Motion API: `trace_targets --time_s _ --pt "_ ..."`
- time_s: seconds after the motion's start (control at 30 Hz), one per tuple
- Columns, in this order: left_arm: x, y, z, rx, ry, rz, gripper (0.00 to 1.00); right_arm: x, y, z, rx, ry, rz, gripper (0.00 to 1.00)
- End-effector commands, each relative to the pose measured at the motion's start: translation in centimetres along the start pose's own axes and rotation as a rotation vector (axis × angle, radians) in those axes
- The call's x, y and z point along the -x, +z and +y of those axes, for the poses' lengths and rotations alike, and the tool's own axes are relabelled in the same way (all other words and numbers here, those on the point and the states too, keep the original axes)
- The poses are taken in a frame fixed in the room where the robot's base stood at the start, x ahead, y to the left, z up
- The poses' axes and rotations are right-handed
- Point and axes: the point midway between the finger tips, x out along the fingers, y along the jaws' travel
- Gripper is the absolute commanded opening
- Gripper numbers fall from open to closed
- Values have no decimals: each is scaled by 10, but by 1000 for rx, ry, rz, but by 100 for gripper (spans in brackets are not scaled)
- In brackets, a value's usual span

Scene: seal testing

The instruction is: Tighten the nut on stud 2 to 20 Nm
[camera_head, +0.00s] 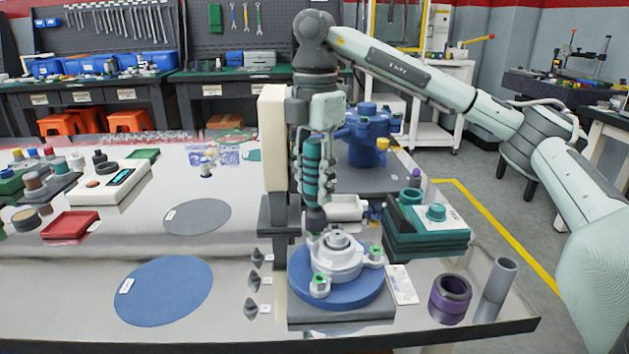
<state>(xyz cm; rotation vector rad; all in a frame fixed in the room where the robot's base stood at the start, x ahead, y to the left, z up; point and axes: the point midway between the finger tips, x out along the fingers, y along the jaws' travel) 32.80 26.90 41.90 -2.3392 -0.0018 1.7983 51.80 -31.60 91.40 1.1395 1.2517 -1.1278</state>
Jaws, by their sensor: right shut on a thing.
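My right gripper (313,186) points straight down, shut on an upright dark tool with a teal grip (313,157). The tool's lower end (315,217) comes down at the back left of a grey metal flange housing (336,260) on a round blue base (301,288). A nut with a green mark (320,283) shows at the housing's front and another green one (376,250) at its right. The tool hides the back stud, so I cannot tell whether it sits on a nut. I cannot read which stud is number 2. My left gripper is out of view.
A beige column (272,135) stands close left of the tool. A teal device (428,232), a purple ring (450,293) and a grey tube (497,280) stand to the right. A blue mat (165,290) and grey mat (197,216) lie empty at left.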

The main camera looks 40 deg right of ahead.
Motion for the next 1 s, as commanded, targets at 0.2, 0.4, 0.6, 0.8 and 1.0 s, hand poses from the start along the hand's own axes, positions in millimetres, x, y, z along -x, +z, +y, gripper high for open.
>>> trace_targets --time_s 0.2,0.4,0.6,0.8,1.0 --pt "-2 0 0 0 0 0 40 -2 0 0 0 2 0 0" --pt "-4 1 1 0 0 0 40 -5 0 0 0 3 1 0" --pt "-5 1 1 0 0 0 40 -8 0 0 0 2 1 0" --pt "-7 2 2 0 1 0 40 -10 0 0 0 2 1 0" --pt "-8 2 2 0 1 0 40 -13 0 0 0 2 0 0"
